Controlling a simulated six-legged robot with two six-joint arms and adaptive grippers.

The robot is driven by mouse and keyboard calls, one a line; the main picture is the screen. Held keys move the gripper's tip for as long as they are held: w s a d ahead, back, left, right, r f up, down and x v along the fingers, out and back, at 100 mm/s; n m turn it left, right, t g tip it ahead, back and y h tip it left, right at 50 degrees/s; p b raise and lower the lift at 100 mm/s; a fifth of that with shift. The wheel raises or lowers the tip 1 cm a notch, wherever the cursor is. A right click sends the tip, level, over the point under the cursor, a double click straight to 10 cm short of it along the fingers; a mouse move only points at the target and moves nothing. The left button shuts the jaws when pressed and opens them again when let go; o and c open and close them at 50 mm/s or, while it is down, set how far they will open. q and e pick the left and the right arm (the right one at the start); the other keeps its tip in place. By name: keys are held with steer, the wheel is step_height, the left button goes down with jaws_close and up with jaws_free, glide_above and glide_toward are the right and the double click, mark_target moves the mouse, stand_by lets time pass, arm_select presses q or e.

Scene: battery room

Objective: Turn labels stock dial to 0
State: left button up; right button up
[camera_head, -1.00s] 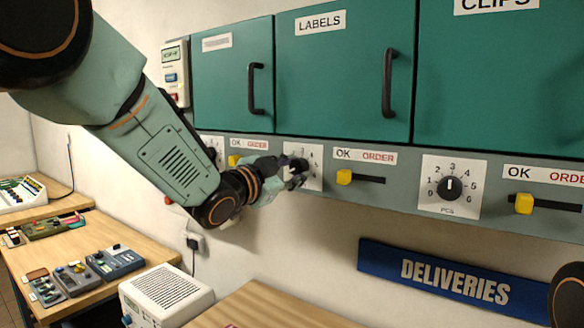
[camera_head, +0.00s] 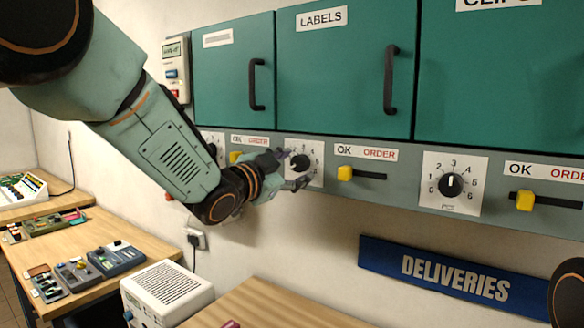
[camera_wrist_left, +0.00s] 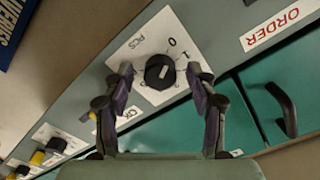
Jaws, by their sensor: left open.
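The labels stock dial (camera_head: 300,162) is a black round knob on a white numbered plate, on the grey strip below the green LABELS cabinet (camera_head: 338,85). My left gripper (camera_head: 292,168) is open beside it, one finger near its upper left and one below. In the left wrist view the knob (camera_wrist_left: 160,71) shows between the two spread fingers of my left gripper (camera_wrist_left: 160,73), with a gap on each side. The digits 0 and 1 show beside the knob; I cannot tell exactly which number its white mark points to. My right gripper is out of view.
A yellow OK/ORDER slider (camera_head: 345,174) is just right of the dial. Another numbered dial (camera_head: 451,185) is farther right. A blue DELIVERIES sign (camera_head: 455,277) hangs below. A white box (camera_head: 168,290) stands low at left. The wall under the dial is clear.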

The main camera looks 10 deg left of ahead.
arm_select(q)
steer(key=v, duration=1.2)
stand_by(0.3)
steer(key=s+a+f+n+g+y+b, duration=0.1)
steer(key=s+f+n+g+y+b, duration=0.2)
steer(key=f, duration=1)
steer(key=s+a+f+n+g+b, duration=0.1)
steer(key=s+f+n+g+b, duration=0.2)
steer(key=f, duration=1)
steer(key=s+a+f+n+g+y+b, duration=0.1)
steer(key=s+f+n+y+b, duration=0.3)
steer(key=f, duration=0.9)
steer(key=s+f+n+g+b, duration=0.1)
steer(key=s+f+g+b, duration=0.3)
steer(key=s+f, duration=1)
steer(key=s+a+f+n+g+b, duration=0.1)
steer(key=s+f+g+b, duration=0.4)
steer(key=s+f, duration=0.9)
step_height(320, 180, down, 7)
steer(key=b, duration=0.2)
steer(key=shift+s+g+b, duration=0.25)
steer(key=shift+g+b, duration=0.05)
